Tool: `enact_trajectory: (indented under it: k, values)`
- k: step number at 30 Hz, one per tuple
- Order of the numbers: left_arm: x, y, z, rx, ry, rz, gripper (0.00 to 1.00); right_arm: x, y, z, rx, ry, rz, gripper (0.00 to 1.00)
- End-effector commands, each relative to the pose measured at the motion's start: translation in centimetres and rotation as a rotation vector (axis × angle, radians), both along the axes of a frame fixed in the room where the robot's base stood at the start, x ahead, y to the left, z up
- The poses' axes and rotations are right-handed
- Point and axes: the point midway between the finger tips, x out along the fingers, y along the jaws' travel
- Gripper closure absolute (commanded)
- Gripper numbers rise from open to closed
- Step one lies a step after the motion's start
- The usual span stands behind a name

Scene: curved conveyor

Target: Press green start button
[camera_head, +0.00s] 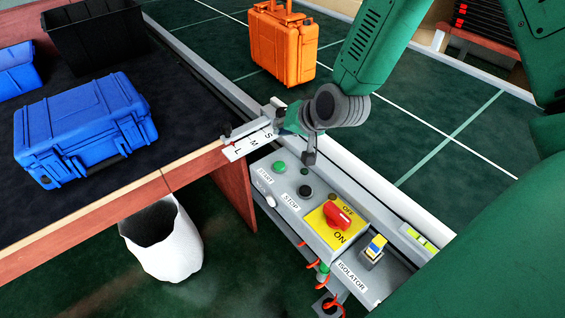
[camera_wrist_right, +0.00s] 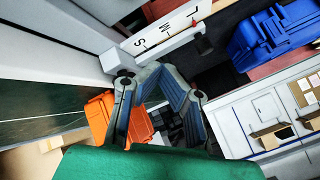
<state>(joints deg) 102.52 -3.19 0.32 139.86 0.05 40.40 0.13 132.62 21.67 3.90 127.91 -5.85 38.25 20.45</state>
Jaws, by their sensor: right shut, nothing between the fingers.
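The green start button (camera_head: 279,167) sits on the grey control panel (camera_head: 319,243), above a START label. The black stop button (camera_head: 305,191) is on the same panel to its lower right. My right gripper (camera_head: 309,158) is shut and empty, with its fingertip pointing down over the panel's back edge, just right of the green button. It appears apart from the button, though its exact height is unclear. In the wrist view, the right gripper's fingers (camera_wrist_right: 160,76) show, but I cannot make out the green button there. My left gripper is out of view.
A red isolator switch on a yellow plate (camera_head: 334,220) and a small toggle (camera_head: 271,201) are also on the panel. Blue case (camera_head: 85,125) lies on the conveyor; orange case (camera_head: 283,48) stands behind.

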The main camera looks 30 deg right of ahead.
Motion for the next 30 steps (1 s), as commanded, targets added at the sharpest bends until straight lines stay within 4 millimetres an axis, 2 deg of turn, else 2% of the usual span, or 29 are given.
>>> enact_trajectory:
  k: [8,14,21,30]
  values:
    - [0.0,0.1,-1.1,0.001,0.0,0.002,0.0,0.0,-0.4,-1.4,0.006,0.002,0.003,1.0]
    - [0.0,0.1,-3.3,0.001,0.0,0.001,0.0,0.0,-0.9,-4.0,0.012,0.003,0.001,1.0]
    - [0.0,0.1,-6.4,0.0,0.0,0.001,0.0,-0.1,-0.3,-7.3,0.005,0.002,0.003,1.0]
    - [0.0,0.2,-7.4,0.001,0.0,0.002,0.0,0.0,-0.1,-9.0,0.003,0.0,0.003,1.0]
